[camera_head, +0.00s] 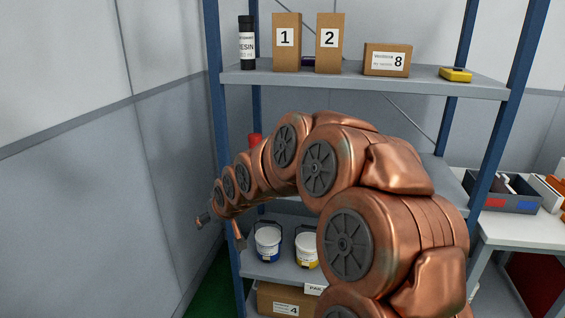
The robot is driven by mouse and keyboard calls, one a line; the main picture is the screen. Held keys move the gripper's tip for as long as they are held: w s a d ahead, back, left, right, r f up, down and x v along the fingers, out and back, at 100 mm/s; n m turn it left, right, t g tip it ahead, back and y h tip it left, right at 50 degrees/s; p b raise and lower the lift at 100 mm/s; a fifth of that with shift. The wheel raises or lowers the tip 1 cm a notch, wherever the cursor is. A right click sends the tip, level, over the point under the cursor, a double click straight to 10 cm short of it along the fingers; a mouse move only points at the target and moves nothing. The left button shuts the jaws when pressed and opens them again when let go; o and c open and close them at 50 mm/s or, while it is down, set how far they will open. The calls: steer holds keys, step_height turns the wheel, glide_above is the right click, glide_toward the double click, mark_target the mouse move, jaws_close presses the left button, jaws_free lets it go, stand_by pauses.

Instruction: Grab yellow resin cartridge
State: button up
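No yellow cartridge can be made out. A black cylinder labelled "RESIN" (247,45) stands upright at the left end of the upper shelf. A small yellow object (455,75) lies at the right end of that shelf; I cannot tell what it is. My gripper (221,229) is at the far end of my copper arm, at the left side of the rack, below the upper shelf. Its two fingers look spread apart, with nothing seen between them. My arm hides much of the middle shelf.
A red object (255,140) shows behind my arm. Lower are a blue-labelled bucket (267,245), a yellow-labelled bucket (307,251) and box "4" (285,303). Walls stand close left.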

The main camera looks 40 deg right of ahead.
steer(key=w+d+r+m+t+h+b, duration=0.15)
steer(key=w+d, duration=0.25)
steer(key=d, duration=0.5)
steer(key=w+d+r+m+t+h, duration=0.1)
steer(key=w+d+t+h, duration=0.15)
steer(key=w+d, duration=0.45)
steer(key=s+d+r+m+t+h, duration=0.1)
steer(key=s+d+t+h, duration=0.1)
steer(key=d, duration=0.6)
steer(key=s+d+r+m+t+h, duration=0.1)
steer(key=s+d+h, duration=0.1)
steer(key=d, duration=0.7)
steer(key=p+x, duration=0.2)
steer(key=x, duration=0.5)
steer(key=shift+d+f, duration=0.25)
steer(key=shift+f, duration=0.1)
steer(key=shift+n, duration=0.25)
steer(key=shift+c, duration=0.4)
steer(key=c, duration=1.3)
jaws_close()
steer(key=shift+r, duration=0.1)
